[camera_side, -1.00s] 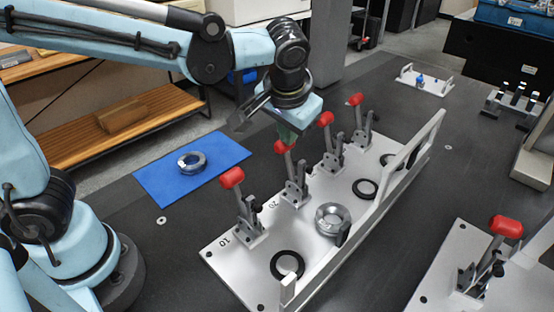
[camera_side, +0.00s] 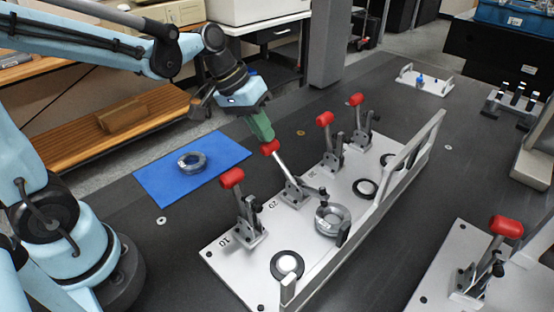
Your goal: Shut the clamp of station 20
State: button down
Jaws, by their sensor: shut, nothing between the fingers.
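The station 20 clamp (camera_side: 293,190) stands on the light fixture plate (camera_side: 258,275), behind the label 20. Its red-tipped handle (camera_side: 270,147) leans to the upper left. Its clamping arm (camera_side: 312,190) is swung down toward the metal ring (camera_side: 333,218) at this station, with its tip over the ring's rear edge. I cannot tell whether the tip presses on the ring. My gripper (camera_side: 265,137) points down with its green fingers shut, holding nothing. The fingertips are at the red handle tip, touching it or very close.
The station 10 clamp (camera_side: 243,210) stands upright in front; two more clamps (camera_side: 332,140) (camera_side: 361,125) stand behind. A long rail (camera_side: 380,195) runs along the plate's right side. A blue mat (camera_side: 160,185) with another ring (camera_side: 191,161) lies left. Another red-handled clamp (camera_side: 490,255) is at lower right.

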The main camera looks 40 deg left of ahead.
jog(key=a+f+h, duration=0.3)
jog(key=f+h, duration=0.1)
jog(key=f, duration=0.1)
jog(key=shift+a+n, duration=0.3)
jog(key=shift+a, duration=0.1)
dwell(0.5)
jog(key=w+d+r+v, duration=0.1)
jog(key=v, duration=1.2)
jog(key=s+d+f+m+t+y, duration=0.2)
jog(key=s+d+f+t+y, duration=0.1)
jog(key=s+d+y, duration=0.3)
jog(key=shift+d+f+t+y, duration=0.3)
jog(key=shift+d+f+y, duration=0.5)
jog(key=shift+d+f, duration=0.1)
